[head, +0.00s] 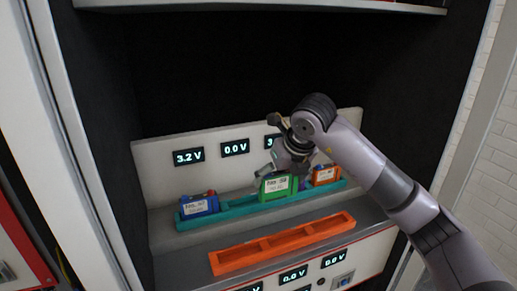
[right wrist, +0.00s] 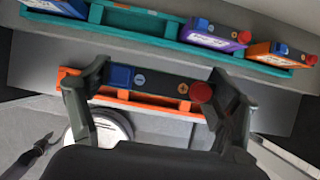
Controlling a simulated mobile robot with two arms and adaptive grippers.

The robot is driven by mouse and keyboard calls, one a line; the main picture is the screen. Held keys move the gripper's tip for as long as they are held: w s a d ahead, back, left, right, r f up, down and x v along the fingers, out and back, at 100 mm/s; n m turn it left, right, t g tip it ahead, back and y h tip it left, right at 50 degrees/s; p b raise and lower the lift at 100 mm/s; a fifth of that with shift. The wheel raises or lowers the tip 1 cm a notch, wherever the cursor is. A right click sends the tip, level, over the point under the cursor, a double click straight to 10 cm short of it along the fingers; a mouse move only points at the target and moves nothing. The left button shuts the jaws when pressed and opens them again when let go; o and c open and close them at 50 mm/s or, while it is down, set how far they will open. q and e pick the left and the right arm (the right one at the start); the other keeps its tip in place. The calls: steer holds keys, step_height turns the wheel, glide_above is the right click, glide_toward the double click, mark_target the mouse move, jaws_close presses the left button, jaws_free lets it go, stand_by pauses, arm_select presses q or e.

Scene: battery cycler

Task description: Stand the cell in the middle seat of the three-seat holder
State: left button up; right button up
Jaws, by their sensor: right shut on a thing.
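My right gripper (head: 289,162) is shut on a green cell (head: 276,188) with a white label. In the right wrist view, the fingers (right wrist: 158,84) grip the ends of this cell, whose dark top (right wrist: 160,86) carries a blue and a red terminal. The cell looks upright and raised, and in that view it overlaps the orange holder. The orange three-seat holder (head: 238,265) lies empty on the grey ledge in front; it also shows in the right wrist view (right wrist: 150,103), partly hidden by the cell. My left gripper is not in view.
A teal holder (head: 240,206) stands behind with a blue cell (head: 199,204), a purple cell (right wrist: 215,35) and an orange cell (head: 325,175); a gap shows between blue and purple. Voltage displays (head: 235,148) line the back panel. A shelf (head: 270,4) hangs overhead.

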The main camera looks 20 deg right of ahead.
steer(key=s+d+f+b, duration=0.1)
steer(key=s+f+b, duration=0.3)
steer(key=f, duration=0.4)
steer(key=shift+d+f, duration=0.15)
steer(key=shift+d, duration=0.1)
stand_by(0.6)
steer(key=shift+b, duration=0.6)
stand_by(1.0)
steer(key=shift+f+b, duration=1.85)
steer(key=shift+f, duration=0.25)
stand_by(0.6)
steer(key=o, duration=1.4)
